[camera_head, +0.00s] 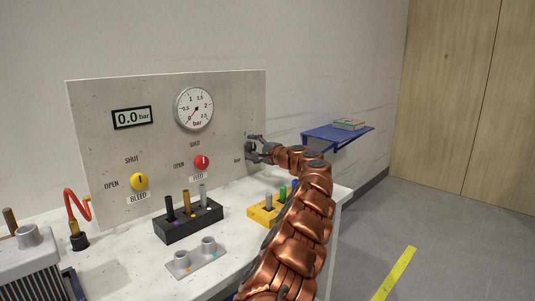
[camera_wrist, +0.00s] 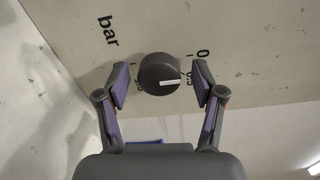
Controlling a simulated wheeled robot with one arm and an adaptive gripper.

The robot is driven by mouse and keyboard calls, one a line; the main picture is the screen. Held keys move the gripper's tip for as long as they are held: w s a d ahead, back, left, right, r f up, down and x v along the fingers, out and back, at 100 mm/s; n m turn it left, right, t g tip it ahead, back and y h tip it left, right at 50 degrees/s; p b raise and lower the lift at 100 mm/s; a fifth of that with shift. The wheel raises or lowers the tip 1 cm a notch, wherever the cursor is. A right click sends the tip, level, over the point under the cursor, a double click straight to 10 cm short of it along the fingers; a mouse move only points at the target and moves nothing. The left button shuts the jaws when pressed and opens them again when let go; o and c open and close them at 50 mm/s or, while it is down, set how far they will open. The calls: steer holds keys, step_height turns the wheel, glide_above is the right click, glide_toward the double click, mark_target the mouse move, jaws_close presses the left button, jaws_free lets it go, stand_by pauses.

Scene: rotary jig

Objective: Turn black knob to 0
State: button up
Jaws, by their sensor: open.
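The black knob (camera_wrist: 158,74) is on the grey panel, and its white pointer mark points right, toward the 0.5 label. The 0 label (camera_wrist: 203,54) is printed farther up to the right of the knob. My gripper (camera_wrist: 162,69) is open, with one purple-padded finger on each side of the knob and gaps showing between pads and knob. In the head view my gripper (camera_head: 256,149) is at the panel's right end, where it and the knob are hard to tell apart.
The panel (camera_head: 95,110) also carries a dial gauge (camera_head: 194,107), a 0.0 bar display (camera_head: 132,118), a red knob (camera_head: 202,162) and a yellow knob (camera_head: 139,181). Tool blocks stand on the bench below. A blue shelf (camera_head: 320,134) is at the right.

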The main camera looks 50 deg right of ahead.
steer(key=s, duration=1.1)
steer(key=shift+a+r, duration=0.15)
steer(key=shift+a, duration=0.05)
stand_by(0.4)
steer(key=shift+r, duration=0.1)
